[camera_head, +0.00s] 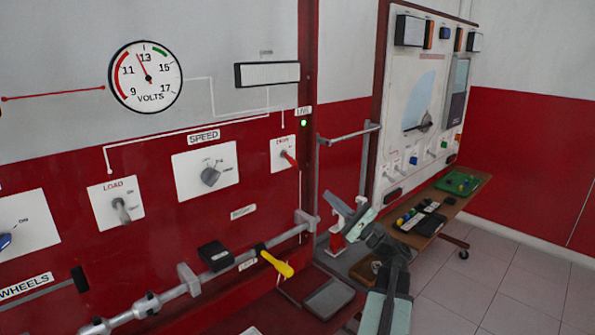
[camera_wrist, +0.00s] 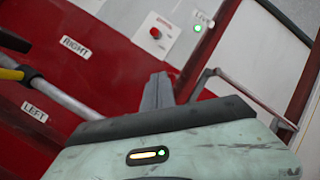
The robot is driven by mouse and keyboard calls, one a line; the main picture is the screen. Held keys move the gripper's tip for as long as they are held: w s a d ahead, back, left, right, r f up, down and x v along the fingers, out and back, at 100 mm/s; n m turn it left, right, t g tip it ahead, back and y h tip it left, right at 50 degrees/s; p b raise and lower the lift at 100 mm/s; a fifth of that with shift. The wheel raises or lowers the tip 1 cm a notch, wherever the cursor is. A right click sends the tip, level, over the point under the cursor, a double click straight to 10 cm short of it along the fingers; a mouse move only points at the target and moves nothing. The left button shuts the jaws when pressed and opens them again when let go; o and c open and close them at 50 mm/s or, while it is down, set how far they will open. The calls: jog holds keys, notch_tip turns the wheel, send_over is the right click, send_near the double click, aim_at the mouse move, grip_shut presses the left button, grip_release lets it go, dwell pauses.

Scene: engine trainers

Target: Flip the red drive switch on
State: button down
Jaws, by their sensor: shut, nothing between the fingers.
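The red drive switch (camera_head: 289,158) is a small red lever on a white plate on the red panel, below the LIVE label. In the wrist view the switch (camera_wrist: 155,32) shows as a red knob on its white plate, beyond my fingertips and apart from them. My gripper (camera_head: 334,200) is to the right of and below the switch in the head view. In the wrist view my gripper (camera_wrist: 158,78) has its fingers together, with nothing between them. Whether the lever is up or down is hard to tell.
A green lamp (camera_head: 304,123) is lit near the switch. A metal rail (camera_head: 348,134) sticks out to the right of the switch. A yellow-handled lever (camera_head: 276,264) and a horizontal bar (camera_head: 170,295) run below. A wooden bench (camera_head: 420,237) stands at the right.

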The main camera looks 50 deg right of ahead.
aim_at(290, 160)
jog(key=w+a+r+p, duration=0.4)
jog(key=w+r+p, duration=0.3)
jog(key=shift+w+r, duration=0.25)
jog(key=shift+w, duration=0.15)
jog(key=shift+p, duration=0.3)
